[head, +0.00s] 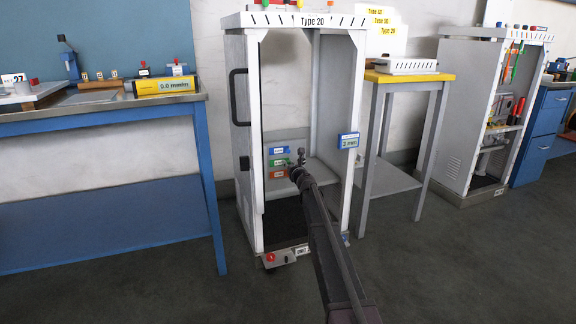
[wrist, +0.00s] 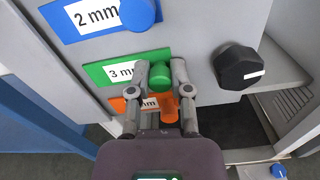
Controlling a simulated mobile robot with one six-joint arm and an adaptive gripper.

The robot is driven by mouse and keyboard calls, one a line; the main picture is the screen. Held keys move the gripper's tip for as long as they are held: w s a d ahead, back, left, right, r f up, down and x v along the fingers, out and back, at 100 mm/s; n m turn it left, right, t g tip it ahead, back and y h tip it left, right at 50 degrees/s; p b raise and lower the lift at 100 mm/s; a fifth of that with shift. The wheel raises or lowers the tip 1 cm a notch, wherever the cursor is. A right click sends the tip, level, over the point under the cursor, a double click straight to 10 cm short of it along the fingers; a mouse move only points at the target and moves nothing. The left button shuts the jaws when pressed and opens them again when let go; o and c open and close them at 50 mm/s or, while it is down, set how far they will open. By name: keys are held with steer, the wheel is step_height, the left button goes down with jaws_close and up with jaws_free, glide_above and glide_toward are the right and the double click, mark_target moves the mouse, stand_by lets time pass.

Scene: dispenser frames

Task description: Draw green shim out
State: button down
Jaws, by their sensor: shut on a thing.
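The green shim (wrist: 154,57), labelled 3 mm, sits between the blue and orange ones on a grey panel inside the frame marked Type 20. In the head view the green shim (head: 279,163) is partly hidden by my gripper. My gripper (wrist: 161,70) is shut on the green shim's round knob, with one finger on each side of it. In the head view my gripper (head: 298,166) reaches into the frame at the panel.
The blue 2 mm shim (wrist: 90,18) lies above and the orange shim (wrist: 118,104) below, partly behind my fingers. White frame posts (head: 352,110) flank the opening. A yellow-topped table (head: 440,76) stands to the right.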

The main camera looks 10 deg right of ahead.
steer(key=shift+w+d, duration=0.15)
steer(key=shift+d, duration=0.35)
steer(key=c, duration=0.5)
jaws_free()
steer(key=shift+a, duration=0.25)
steer(key=shift+s, duration=0.25)
steer(key=v, duration=1.1)
steer(key=shift+s, duration=0.3)
